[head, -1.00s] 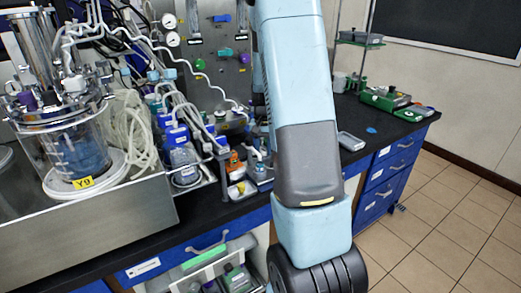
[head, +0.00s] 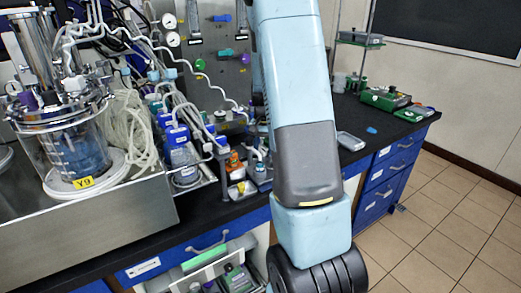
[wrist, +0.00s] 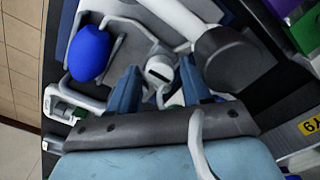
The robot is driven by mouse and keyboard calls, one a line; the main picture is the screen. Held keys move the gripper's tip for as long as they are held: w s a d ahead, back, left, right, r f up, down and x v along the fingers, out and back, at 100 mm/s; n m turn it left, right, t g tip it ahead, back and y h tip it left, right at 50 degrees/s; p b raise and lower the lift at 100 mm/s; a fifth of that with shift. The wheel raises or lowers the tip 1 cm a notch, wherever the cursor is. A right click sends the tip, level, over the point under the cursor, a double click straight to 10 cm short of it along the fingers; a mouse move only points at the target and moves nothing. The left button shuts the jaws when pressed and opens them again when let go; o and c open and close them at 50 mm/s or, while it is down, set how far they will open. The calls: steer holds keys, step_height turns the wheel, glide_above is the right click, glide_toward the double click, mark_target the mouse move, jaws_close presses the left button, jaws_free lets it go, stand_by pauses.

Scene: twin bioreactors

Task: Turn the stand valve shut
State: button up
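In the wrist view my gripper (wrist: 159,66) is open, with its two blue fingers spread apart. A small white round fitting with a dark mark (wrist: 159,72) shows between the fingertips. I cannot tell whether the fingers touch it, or whether it is the stand valve's handle. A glossy blue rounded knob (wrist: 89,52) lies left of the fingers, near a grey plate. In the head view my arm covers the gripper and the spot it works at. No part there can be named for sure as the stand valve.
A glass bioreactor vessel (head: 75,150) labelled Y9 stands on a steel tray at left. Blue-capped bottles (head: 183,160) and tubing crowd the bench beside my arm. A grey panel (head: 222,80) with coloured handles stands behind. A green device (head: 385,98) sits at right. The tiled floor at right is clear.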

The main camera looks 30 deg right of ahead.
mark_target(263, 150)
steer(key=shift+o, duration=0.7)
step_height(263, 150, up, 14)
steer(key=shift+f, duration=0.15)
stand_by(0.5)
steer(key=s+a+r+n+t, duration=0.3)
steer(key=s+a+r+n, duration=0.1)
steer(key=s+a+r, duration=0.7)
steer(key=s+a+n+t, duration=0.1)
steer(key=s+a+n, duration=0.1)
steer(key=s+a, duration=0.2)
steer(key=s+a+n+t, duration=0.1)
steer(key=s+a, duration=0.3)
steer(key=s, duration=0.7)
steer(key=shift+a+n+t, duration=0.25)
steer(key=shift+n+t, duration=0.05)
steer(key=shift+n, duration=0.6)
